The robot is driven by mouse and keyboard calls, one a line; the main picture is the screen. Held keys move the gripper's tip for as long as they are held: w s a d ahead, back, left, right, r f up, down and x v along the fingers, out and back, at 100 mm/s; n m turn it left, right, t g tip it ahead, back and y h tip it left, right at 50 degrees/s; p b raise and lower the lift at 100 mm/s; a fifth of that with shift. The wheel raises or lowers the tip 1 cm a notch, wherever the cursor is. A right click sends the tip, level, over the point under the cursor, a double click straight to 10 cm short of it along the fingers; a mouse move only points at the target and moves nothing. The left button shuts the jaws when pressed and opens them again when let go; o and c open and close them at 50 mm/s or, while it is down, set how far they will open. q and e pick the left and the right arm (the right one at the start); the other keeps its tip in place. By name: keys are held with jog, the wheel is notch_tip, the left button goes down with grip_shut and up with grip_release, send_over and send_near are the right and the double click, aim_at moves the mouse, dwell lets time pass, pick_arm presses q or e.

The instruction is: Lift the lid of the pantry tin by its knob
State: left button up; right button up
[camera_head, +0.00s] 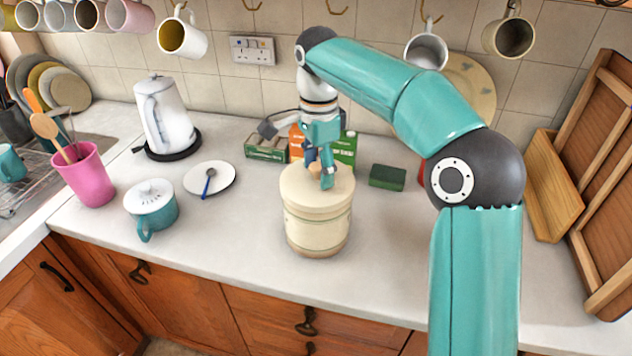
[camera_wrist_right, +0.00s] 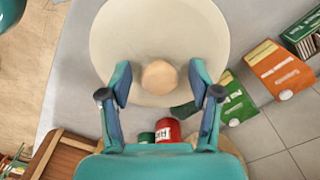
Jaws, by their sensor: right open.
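The pantry tin (camera_head: 317,232) is a cream, round container with thin bands, standing upright on the worktop. Its pale lid (camera_head: 298,192) sits flat on top. The round wooden knob (camera_wrist_right: 159,78) is at the lid's middle; in the head view it is mostly hidden by my fingers. My right gripper (camera_head: 321,174) is just above the lid, pointing down. In the right wrist view my right gripper (camera_wrist_right: 160,77) is open, with one finger on each side of the knob and a gap on both sides. My left gripper is not in view.
A teal lidded pot (camera_head: 152,212), a plate with a spoon (camera_head: 222,178) and a white kettle (camera_head: 166,118) stand to the left. Mugs hang above. The worktop in front is clear.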

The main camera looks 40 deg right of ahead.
grip_shut()
dwell(0.3)
